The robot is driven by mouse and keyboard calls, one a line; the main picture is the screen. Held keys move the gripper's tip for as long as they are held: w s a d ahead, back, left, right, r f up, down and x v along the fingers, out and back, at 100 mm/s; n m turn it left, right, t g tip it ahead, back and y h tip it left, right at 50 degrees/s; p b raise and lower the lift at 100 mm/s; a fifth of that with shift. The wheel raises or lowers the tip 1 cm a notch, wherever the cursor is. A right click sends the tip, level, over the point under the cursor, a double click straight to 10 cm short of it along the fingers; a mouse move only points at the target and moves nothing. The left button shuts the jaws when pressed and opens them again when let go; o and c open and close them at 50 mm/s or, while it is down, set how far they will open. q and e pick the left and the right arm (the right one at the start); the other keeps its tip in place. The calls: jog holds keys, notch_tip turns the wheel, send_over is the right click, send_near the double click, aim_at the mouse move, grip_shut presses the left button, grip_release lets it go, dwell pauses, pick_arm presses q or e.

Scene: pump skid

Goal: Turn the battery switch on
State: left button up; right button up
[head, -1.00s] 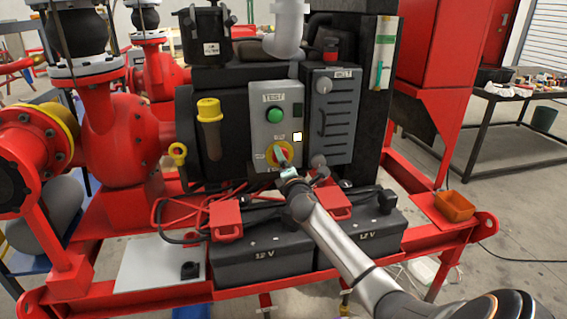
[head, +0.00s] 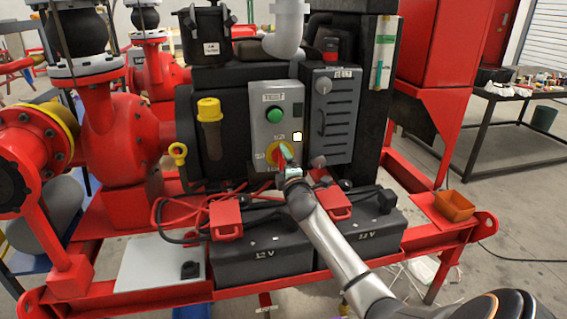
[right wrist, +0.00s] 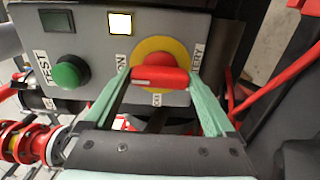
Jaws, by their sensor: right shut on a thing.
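The battery switch is a red handle (right wrist: 160,77) on a round yellow plate (right wrist: 188,57), low on the grey control panel (head: 270,98). In the head view the yellow plate (head: 270,152) is partly hidden by my right gripper (head: 287,165). In the right wrist view my right gripper (right wrist: 163,88) has its pale green fingers at the two ends of the red handle and is shut on it. The handle lies across between the fingers in that view. Lettering around the plate is partly covered. My left gripper is not in view.
A green button (head: 274,115) marked TEST and a lit white square (head: 297,135) are on the same panel. Two black 12 V batteries (head: 265,262) with red clamps and cables sit below. A vented grey box (head: 330,115) stands to the right.

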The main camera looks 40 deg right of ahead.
jog(key=shift+f, duration=0.1)
jog(key=o, duration=1.1)
jog(key=shift+c, duration=0.2)
jog(key=p+v, duration=0.1)
jog(key=v, duration=1.1)
jog(key=shift+s+a, duration=0.15)
jog(key=shift+s, duration=0.1)
